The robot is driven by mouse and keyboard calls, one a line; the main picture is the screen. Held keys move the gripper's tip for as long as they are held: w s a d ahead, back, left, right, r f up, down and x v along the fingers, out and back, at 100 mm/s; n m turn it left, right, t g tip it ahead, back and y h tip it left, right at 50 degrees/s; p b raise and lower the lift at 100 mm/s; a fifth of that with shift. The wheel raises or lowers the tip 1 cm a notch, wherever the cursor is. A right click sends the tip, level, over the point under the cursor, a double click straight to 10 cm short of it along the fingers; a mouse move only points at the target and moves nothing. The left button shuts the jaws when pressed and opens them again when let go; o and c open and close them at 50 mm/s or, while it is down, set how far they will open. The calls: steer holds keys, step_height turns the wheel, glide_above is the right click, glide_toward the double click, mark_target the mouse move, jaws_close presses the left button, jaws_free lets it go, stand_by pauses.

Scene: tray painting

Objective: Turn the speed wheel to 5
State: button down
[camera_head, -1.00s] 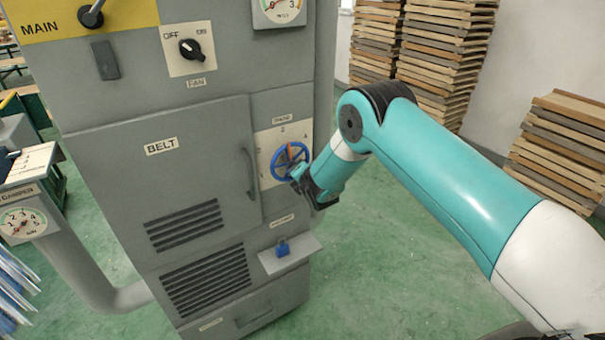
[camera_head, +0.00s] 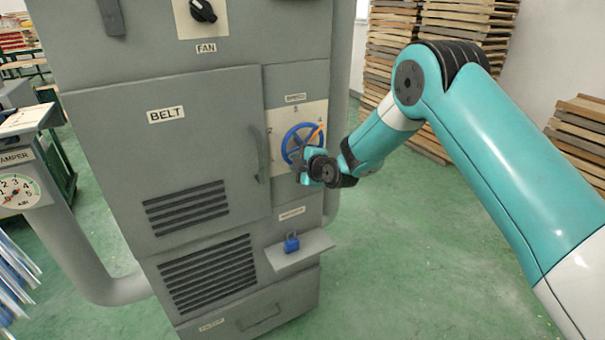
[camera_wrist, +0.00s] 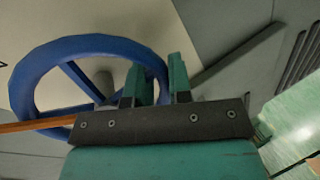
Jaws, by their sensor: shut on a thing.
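The blue speed wheel (camera_head: 288,142) is mounted on a pale dial plate (camera_head: 284,116) on the cabinet's right front. Its orange pointer (camera_head: 318,134) points up and to the right, near the 4 mark. The marks 2 and 3 also show; the lower right of the dial is hidden by my arm. The orange pointer (camera_wrist: 36,126) reaches to the left edge there.
The belt door (camera_head: 160,150) with its handle (camera_head: 258,155) is left of the wheel. Below the wheel, a small shelf (camera_head: 305,250) juts out with a blue padlock (camera_head: 291,242). Stacked wooden trays (camera_head: 455,50) stand behind my arm. Green floor is open to the right.

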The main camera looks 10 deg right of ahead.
mark_target(286, 152)
steer(key=m+b, duration=0.1)
steer(key=f+m+y+b, duration=0.1)
steer(key=b, duration=0.1)
steer(key=shift+s+a, duration=0.25)
steer(key=shift+a, duration=0.1)
steer(key=m+b, duration=0.1)
steer(key=a+m+y+b, duration=0.1)
steer(key=b, duration=0.1)
steer(key=shift+s+r, duration=0.2)
steer(key=shift+r, duration=0.2)
steer(key=m+b, duration=0.1)
steer(key=b, duration=0.1)
steer(key=a+r+m+y+b, duration=0.1)
steer(key=m+b, duration=0.1)
steer(key=shift+s+r+y, duration=0.15)
steer(key=shift+r+y, duration=0.1)
steer(key=shift+y, duration=0.05)
steer(key=m+b, duration=0.1)
steer(key=r+m+y+b, duration=0.1)
steer(key=shift+a+r+m, duration=0.3)
steer(key=shift+a, duration=0.05)
steer(key=shift+s+a+r+m+t+y+b, duration=0.15)
steer(key=shift+r+m+t+y+b, duration=0.25)
steer(key=shift+r+m+b, duration=0.55)
steer(key=shift+f+m, duration=0.1)
steer(key=shift+m, duration=0.15)
